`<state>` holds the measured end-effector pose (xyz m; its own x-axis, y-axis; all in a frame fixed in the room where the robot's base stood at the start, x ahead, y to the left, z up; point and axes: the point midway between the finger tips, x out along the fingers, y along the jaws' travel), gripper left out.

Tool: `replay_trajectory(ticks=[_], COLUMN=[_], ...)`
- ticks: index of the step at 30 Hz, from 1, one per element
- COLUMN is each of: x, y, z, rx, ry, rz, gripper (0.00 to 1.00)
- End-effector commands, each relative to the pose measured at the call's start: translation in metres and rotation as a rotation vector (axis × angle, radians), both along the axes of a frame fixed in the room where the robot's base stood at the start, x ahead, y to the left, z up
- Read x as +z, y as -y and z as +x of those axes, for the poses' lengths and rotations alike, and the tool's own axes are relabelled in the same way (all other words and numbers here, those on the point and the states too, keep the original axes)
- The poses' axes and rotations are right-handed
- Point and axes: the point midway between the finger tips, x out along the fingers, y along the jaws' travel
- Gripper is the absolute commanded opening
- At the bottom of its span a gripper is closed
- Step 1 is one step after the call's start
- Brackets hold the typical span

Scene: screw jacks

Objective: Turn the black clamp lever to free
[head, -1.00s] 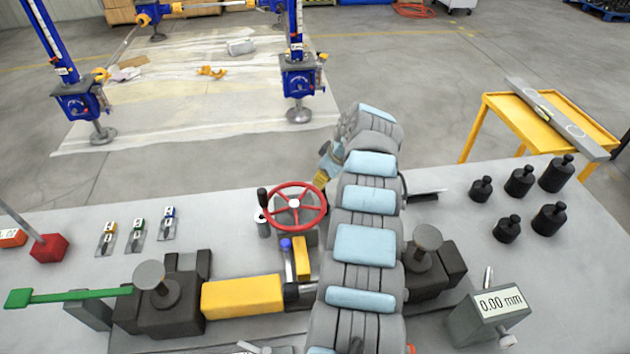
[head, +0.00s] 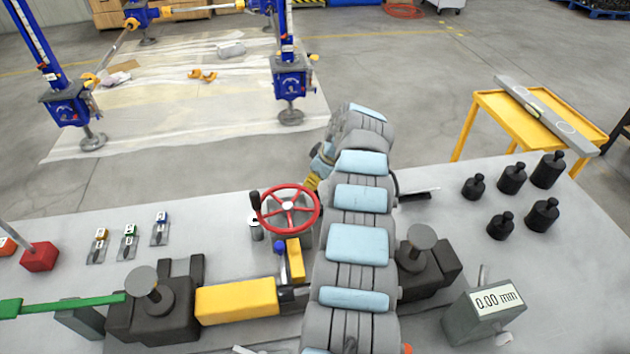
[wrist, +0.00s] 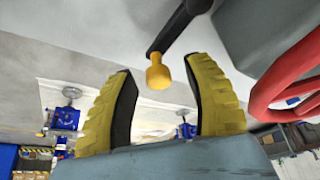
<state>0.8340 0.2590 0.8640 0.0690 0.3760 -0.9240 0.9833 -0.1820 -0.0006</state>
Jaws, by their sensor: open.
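In the wrist view a black lever (wrist: 181,28) with a yellow knob (wrist: 158,75) on its end reaches down from a grey housing (wrist: 258,28). The knob appears between the yellow fingers of my open gripper (wrist: 160,66), with visible gaps on both sides. I cannot tell how deep between the fingers it lies. In the head view my gripper (head: 312,183) is just behind the red handwheel (head: 289,209), partly hidden by my arm. I cannot make out the lever in the head view.
The red wheel rim (wrist: 285,90) is close on the right in the wrist view. A yellow block (head: 237,301), a digital readout (head: 486,312) and several black weights (head: 512,178) are on the grey bench. A yellow stand (head: 525,120) is beyond the bench.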

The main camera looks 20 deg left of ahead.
Motion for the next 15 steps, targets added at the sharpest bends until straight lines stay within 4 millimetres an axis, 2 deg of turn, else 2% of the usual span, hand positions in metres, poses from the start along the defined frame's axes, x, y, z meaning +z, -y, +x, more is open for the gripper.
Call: replay_trajectory(ticks=[8,15], x=[0.014,0.043], y=[0.005,0.017], z=[0.0,-0.002], rx=[0.0,-0.002], ry=[0.003,0.004], rz=[0.001,0.001], gripper=[0.51,0.51])
